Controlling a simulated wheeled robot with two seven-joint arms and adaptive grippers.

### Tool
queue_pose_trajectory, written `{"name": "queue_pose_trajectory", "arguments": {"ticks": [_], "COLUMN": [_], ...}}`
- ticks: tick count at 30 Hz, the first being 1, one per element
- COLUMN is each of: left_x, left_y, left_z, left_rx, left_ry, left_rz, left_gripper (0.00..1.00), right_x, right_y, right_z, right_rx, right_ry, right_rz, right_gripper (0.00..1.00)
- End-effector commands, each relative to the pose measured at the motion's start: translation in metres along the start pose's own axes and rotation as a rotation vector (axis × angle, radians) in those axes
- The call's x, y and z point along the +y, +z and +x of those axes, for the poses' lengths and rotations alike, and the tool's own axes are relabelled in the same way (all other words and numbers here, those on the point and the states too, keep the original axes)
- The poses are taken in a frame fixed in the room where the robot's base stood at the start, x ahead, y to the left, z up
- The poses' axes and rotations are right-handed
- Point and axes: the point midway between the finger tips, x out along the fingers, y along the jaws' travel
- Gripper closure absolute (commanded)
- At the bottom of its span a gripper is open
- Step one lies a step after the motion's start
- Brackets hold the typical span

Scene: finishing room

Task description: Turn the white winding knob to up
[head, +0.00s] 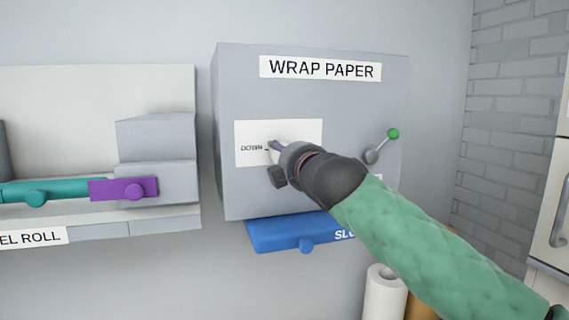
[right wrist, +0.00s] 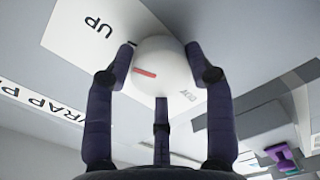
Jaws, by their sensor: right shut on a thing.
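The white winding knob (right wrist: 163,66) is round with a short red mark on its face. It sits on a white plate (head: 304,133) on the front of the grey WRAP PAPER box (head: 232,85). In the right wrist view the red mark points left, at neither the UP label (right wrist: 98,28) nor the DOWN label (right wrist: 189,96). My right gripper (right wrist: 163,72) is shut on the knob, with its dark fingers around it. In the head view my right gripper (head: 277,162) hides the knob and the UP label. My left gripper is not in view.
A small lever with a green ball (head: 393,133) stands on the box's right side. A blue bar (head: 275,233) is below the box. A teal and purple bar (head: 123,189) lies on the unit at left. A white paper roll (head: 384,295) stands below.

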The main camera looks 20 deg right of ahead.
Motion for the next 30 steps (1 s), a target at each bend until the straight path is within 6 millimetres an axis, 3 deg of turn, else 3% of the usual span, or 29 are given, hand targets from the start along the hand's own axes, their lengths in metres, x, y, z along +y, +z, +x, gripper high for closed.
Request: {"name": "queue_pose_trajectory", "arguments": {"ticks": [20,21,23,24,30], "left_x": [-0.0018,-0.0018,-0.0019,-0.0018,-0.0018], "left_y": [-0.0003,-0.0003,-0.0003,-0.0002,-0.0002], "left_z": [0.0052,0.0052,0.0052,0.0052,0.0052], "left_rx": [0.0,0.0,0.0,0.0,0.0], "left_ry": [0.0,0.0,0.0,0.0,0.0], "left_rz": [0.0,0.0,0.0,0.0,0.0], "left_gripper": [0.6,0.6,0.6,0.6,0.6], "right_x": [0.0019,0.0017,0.0014,0.0012,-0.0001], "right_y": [0.0029,0.0029,0.0027,0.0025,0.0011], "right_z": [-0.0009,-0.0009,-0.0008,-0.0007,-0.0001], "right_rx": [-0.004,-0.004,-0.004,-0.003,-0.001], "right_ry": [0.003,0.003,0.002,0.002,0.0], "right_rz": [0.068,0.067,0.067,0.067,0.066], "right_gripper": [0.79,0.43,0.26,0.22,0.22]}}
